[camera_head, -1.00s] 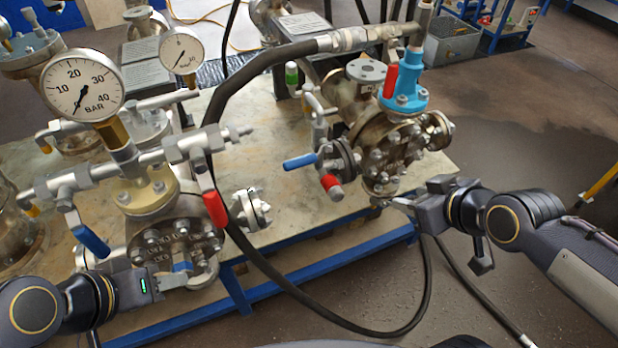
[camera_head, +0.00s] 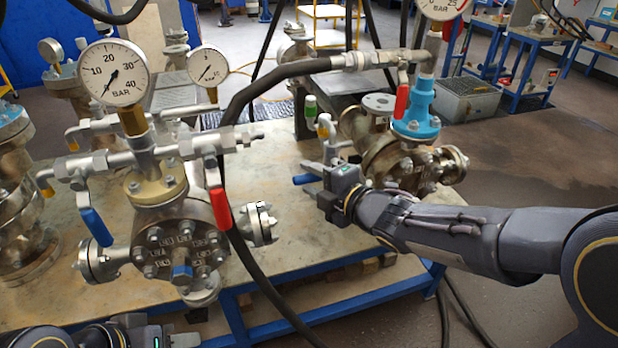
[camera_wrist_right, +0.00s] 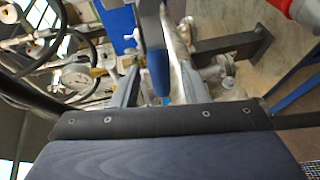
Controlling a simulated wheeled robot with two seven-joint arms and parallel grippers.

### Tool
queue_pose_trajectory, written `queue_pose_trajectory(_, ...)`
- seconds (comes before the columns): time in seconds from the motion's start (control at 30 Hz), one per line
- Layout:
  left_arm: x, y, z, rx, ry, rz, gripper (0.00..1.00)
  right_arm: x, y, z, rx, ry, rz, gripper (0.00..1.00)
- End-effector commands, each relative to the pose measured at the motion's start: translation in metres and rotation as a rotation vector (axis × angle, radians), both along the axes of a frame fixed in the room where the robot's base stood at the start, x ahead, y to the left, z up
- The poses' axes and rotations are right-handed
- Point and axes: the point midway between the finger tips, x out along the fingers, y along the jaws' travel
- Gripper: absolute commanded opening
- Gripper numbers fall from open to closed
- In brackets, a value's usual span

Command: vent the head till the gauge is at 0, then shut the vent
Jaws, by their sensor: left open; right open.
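The right-hand vessel (camera_head: 385,160) carries a blue-capped valve (camera_head: 416,107), a red lever (camera_head: 402,101) and a blue lever (camera_head: 306,179). A gauge (camera_head: 440,6) above it is cut off by the top edge, its needle not readable. My right gripper (camera_head: 322,192) is at the blue lever. In the right wrist view the blue lever (camera_wrist_right: 157,78) lies between its open fingers; contact cannot be told. The left-hand vessel (camera_head: 180,245) has a 40 BAR gauge (camera_head: 113,72), its needle pointing lower left near the low end. My left gripper (camera_head: 182,340) is open below it, partly cut off.
The left vessel has a blue lever (camera_head: 97,227) and a red lever (camera_head: 220,208). A smaller gauge (camera_head: 207,66) stands behind. A black hose (camera_head: 250,92) arches between the vessels and hangs in front.

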Motion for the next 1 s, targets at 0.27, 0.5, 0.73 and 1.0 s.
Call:
queue_pose_trajectory(0.27,0.0000,0.0000,0.0011,0.000,0.000,0.000,0.40,0.0101,0.0089,-0.0025,0.001,0.001,0.000,0.40)
queue_pose_trajectory(0.5,-0.0001,-0.0001,0.0009,0.000,0.000,0.000,0.40,0.0099,0.0086,-0.0025,0.001,0.001,0.000,0.30)
queue_pose_trajectory(0.73,-0.0001,-0.0001,0.0009,0.000,0.000,0.000,0.40,0.0098,0.0085,-0.0026,0.001,0.001,-0.001,0.00)
queue_pose_trajectory(1.0,-0.0001,0.0000,0.0002,0.000,0.000,0.000,0.40,0.0098,0.0089,-0.0027,0.004,0.002,-0.001,0.00)
